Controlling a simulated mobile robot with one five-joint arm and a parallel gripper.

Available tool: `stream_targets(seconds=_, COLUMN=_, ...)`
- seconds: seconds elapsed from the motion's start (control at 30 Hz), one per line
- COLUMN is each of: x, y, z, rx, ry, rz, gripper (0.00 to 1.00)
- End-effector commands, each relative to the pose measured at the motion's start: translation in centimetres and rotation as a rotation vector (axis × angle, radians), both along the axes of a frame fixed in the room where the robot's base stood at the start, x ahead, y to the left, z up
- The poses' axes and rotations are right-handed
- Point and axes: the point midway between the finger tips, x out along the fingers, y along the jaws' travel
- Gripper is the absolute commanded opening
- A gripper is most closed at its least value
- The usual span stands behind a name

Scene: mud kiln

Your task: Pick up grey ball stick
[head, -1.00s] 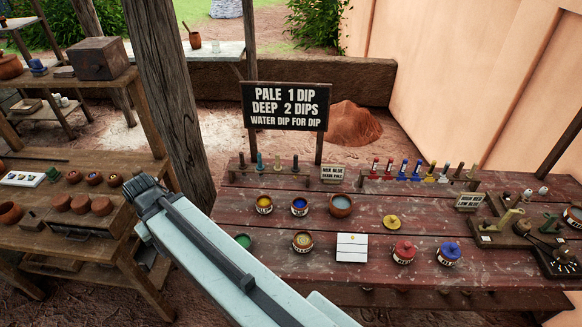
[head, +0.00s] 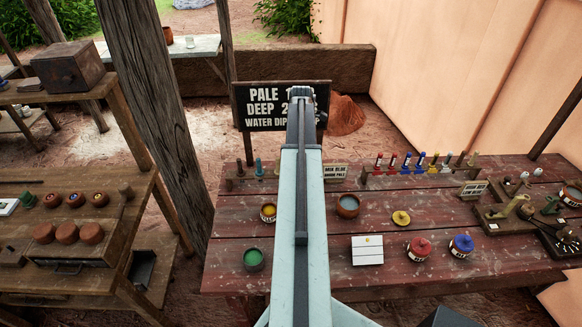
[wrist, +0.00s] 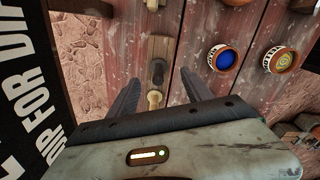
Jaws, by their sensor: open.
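Several upright sticks stand in a wooden rack at the back edge of the red plank table. In the wrist view, a dark grey round-topped stick (wrist: 158,72) stands in the rack, and a tan-topped stick (wrist: 154,98) is beside it. The dark one looks like the grey ball stick, but its exact colour is hard to tell. My gripper (wrist: 160,88) is open and empty, its fingers spread either side of these sticks in the picture. In the head view, my arm hides this part of the rack; my gripper (head: 302,95) shows in front of the sign.
A black lettered sign (head: 262,106) stands behind the rack, close to my gripper. A teal stick (head: 258,167) stands left of my arm.

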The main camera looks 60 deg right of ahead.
Motion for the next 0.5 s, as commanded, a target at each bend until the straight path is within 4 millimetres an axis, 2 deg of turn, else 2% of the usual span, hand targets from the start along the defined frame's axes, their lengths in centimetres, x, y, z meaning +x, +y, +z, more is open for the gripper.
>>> stream_targets(seconds=0.13, x=-0.1, y=0.0, z=-0.7, rx=0.0, ry=0.0, rz=0.003, gripper=0.58)
stream_targets(seconds=0.3, x=0.0, y=0.0, z=-2.9, rx=0.0, ry=0.0, rz=0.003, gripper=0.58)
stream_targets(seconds=0.5, x=0.1, y=0.0, z=-3.2, rx=0.0, ry=0.0, rz=0.002, gripper=0.58)
